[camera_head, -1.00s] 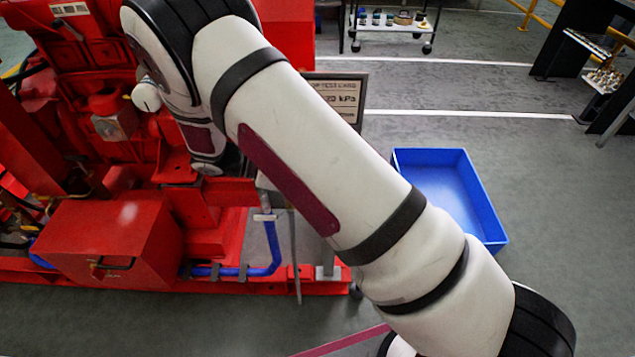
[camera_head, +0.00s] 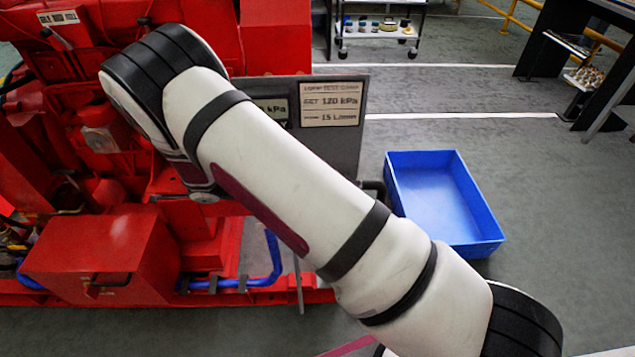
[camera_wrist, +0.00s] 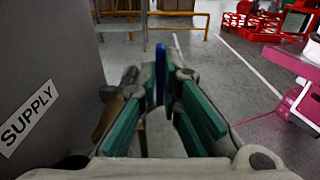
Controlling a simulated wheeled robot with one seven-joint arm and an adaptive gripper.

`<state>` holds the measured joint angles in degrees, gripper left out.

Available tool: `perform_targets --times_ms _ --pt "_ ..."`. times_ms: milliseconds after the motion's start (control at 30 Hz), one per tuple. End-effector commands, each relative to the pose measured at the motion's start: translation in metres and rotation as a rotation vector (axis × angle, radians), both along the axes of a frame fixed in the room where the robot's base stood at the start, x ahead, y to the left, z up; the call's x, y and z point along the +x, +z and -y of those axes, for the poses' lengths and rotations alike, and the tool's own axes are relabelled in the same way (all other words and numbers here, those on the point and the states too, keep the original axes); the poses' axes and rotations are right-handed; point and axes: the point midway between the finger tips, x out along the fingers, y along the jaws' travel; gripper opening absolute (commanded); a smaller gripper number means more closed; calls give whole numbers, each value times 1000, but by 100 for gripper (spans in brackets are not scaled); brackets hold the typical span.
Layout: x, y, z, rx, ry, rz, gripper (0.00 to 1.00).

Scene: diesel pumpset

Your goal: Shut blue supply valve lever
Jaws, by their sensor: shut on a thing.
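The blue supply valve lever (camera_wrist: 160,62) stands upright between the fingertips of my gripper (camera_wrist: 163,88) in the wrist view. The green-padded fingers are close around it, and only its upper end shows clearly. A grey panel with a white SUPPLY label (camera_wrist: 28,118) stands at the left of the wrist view, beside my gripper. In the head view my arm crosses the picture and hides the gripper and the lever. The valve body cannot be made out.
The red pumpset (camera_head: 110,250) fills the left of the head view, with a blue pipe (camera_head: 272,262) low on it. A grey sign panel (camera_head: 345,150) stands behind my arm. A blue crate (camera_head: 480,215) sits on the floor at right. A wheeled cart (camera_head: 375,32) stands farther back.

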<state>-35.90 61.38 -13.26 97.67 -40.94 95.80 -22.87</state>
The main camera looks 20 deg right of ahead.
Motion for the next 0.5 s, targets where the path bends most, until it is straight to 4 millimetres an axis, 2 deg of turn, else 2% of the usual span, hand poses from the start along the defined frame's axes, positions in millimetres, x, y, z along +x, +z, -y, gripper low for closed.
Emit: perform_targets --times_ms 33,100,133,500 --pt "0 -1 0 3 2 1 9" --pt "0 -1 0 4 2 1 24" --pt "0 -1 0 4 2 1 27" --pt "2 0 -4 3 1 1 27"
